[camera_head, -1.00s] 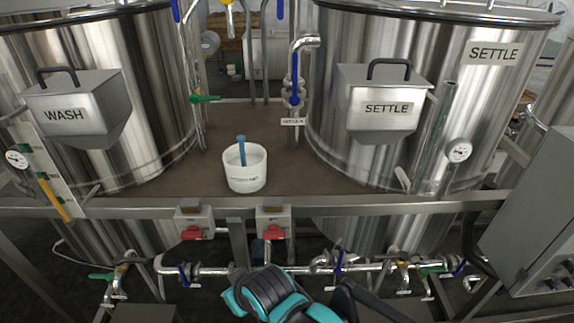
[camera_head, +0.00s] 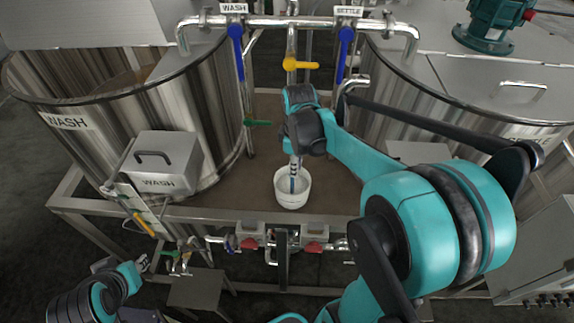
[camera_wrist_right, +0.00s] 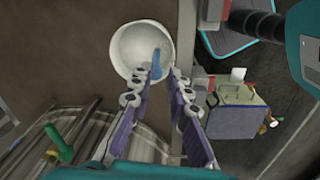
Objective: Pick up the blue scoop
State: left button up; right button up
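The blue scoop (camera_head: 293,184) stands in a white tub (camera_head: 292,199) on the brown deck between the two tanks. In the right wrist view the scoop's blue handle (camera_wrist_right: 156,64) rises inside the tub (camera_wrist_right: 128,42), close to the left fingertip. My right gripper (camera_head: 294,162) points down over the tub. In its wrist view, the right gripper's two fingers (camera_wrist_right: 160,76) are apart, with the handle at the gap between their tips. I cannot tell whether either finger touches it. The scoop's lower end is hidden. My left gripper (camera_head: 143,263) is low at the left, small and away from the tub.
The wash tank (camera_head: 190,115) stands left and the settle tank (camera_head: 480,95) right. Pipes with blue-handled valves (camera_head: 237,50) and a yellow-handled valve (camera_head: 300,65) stand behind the tub. A steel rail (camera_head: 215,215) runs along the deck's front edge.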

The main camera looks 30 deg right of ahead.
aim_at(292, 185)
jog(key=f, duration=0.3)
jog(key=w+f, duration=0.1)
jog(key=f, duration=0.7)
jog(key=shift+w+a+f, duration=0.1)
jog(key=shift+w+a, duration=0.05)
jog(key=shift+w, duration=0.25)
jog(key=shift+s, duration=0.1)
grip_shut()
